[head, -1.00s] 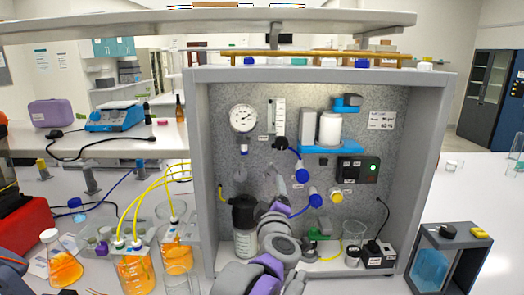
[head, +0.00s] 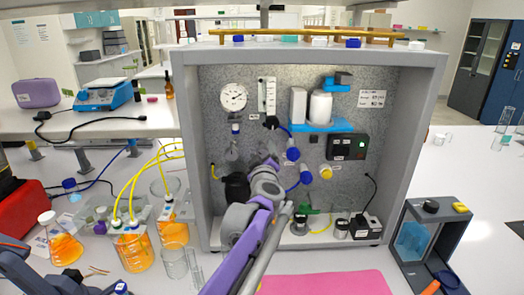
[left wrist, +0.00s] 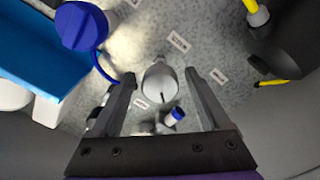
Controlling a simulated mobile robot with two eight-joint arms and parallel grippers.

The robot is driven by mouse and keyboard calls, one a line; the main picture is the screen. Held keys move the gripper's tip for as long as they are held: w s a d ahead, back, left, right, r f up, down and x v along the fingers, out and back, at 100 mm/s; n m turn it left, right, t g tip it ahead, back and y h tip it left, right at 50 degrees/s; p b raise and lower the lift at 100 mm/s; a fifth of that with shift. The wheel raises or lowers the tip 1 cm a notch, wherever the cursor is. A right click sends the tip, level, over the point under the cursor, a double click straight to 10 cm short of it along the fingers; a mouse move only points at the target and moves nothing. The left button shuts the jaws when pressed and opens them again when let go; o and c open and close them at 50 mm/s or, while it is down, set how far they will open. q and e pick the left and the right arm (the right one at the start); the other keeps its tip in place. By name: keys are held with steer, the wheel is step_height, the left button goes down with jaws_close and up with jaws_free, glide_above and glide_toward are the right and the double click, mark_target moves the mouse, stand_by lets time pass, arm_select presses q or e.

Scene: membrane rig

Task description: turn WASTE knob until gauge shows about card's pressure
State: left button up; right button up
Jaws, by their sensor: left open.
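The round white gauge (head: 234,97) is at the upper left of the rig panel; its needle is too small to read. The white card (head: 371,99) is at the upper right, its print not legible. My left gripper (head: 266,163) is at the panel, below and right of the gauge. In the left wrist view its open fingers (left wrist: 160,88) stand on either side of a pale grey knob (left wrist: 160,80) with a dark mark, with gaps visible at both sides. Small labels near it are unreadable, so I cannot tell whether it is the WASTE knob. My right gripper is not seen.
Blue knobs (head: 293,155) and a yellow knob (head: 325,172) sit right of my gripper; a blue one (left wrist: 82,25) shows in the wrist view. A black bottle (head: 237,188) is partly behind my arm. Orange-filled beakers (head: 134,252) stand left; a pink mat (head: 325,283) lies in front.

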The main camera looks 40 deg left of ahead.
arm_select(q)
steer(key=shift+w+a, duration=0.1)
steer(key=shift+w, duration=0.05)
steer(key=shift+c, duration=0.2)
jaws_close()
steer(key=shift+n, duration=0.3)
steer(key=shift+n+p, duration=0.45)
steer(key=shift+n, duration=2.25)
